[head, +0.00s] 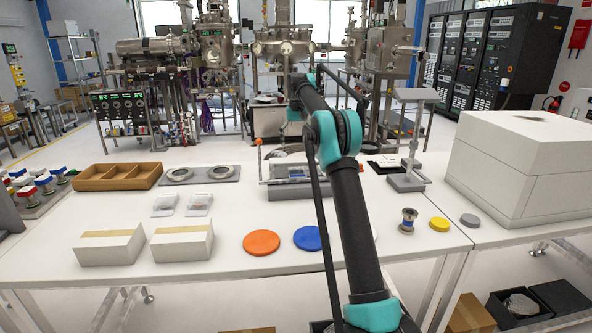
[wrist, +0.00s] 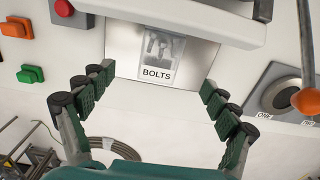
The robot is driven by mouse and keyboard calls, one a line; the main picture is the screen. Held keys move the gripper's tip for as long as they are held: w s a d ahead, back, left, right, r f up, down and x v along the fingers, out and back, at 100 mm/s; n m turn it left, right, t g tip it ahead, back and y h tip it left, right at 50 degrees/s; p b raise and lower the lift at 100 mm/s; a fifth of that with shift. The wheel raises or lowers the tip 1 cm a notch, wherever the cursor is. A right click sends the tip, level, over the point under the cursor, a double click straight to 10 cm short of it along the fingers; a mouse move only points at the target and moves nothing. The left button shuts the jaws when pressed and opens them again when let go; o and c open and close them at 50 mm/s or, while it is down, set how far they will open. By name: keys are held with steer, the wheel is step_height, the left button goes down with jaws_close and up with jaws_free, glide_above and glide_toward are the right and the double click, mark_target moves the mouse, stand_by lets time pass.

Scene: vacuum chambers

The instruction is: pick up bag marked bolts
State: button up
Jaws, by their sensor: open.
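The clear bag marked BOLTS (wrist: 158,58) lies on a shiny metal plate (wrist: 122,50) at the top middle of the wrist view, label facing the camera. Dark bolts show inside it. My gripper (wrist: 158,80) is open and empty, its green-padded fingers apart on either side of the bag's near end and not touching it. In the head view my arm reaches over the table, and the fingers cannot be made out there. A grey device (head: 300,191) with an orange-knobbed lever stands mid-table, partly behind my arm.
A pale bar (wrist: 195,18) crosses beyond the bag. The orange knob (wrist: 306,100) and a ringed plate (wrist: 282,92) are at right; coloured blocks are at left. Two small bags (head: 181,204), white boxes (head: 111,246) and discs (head: 261,242) lie on the white table.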

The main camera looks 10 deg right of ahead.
mark_target(296, 169)
step_height(296, 169, down, 10)
steer(key=shift+a+r, duration=0.15)
steer(key=shift+r, duration=0.05)
stand_by(0.3)
steer(key=c, duration=1.4)
steer(key=shift+r, duration=0.15)
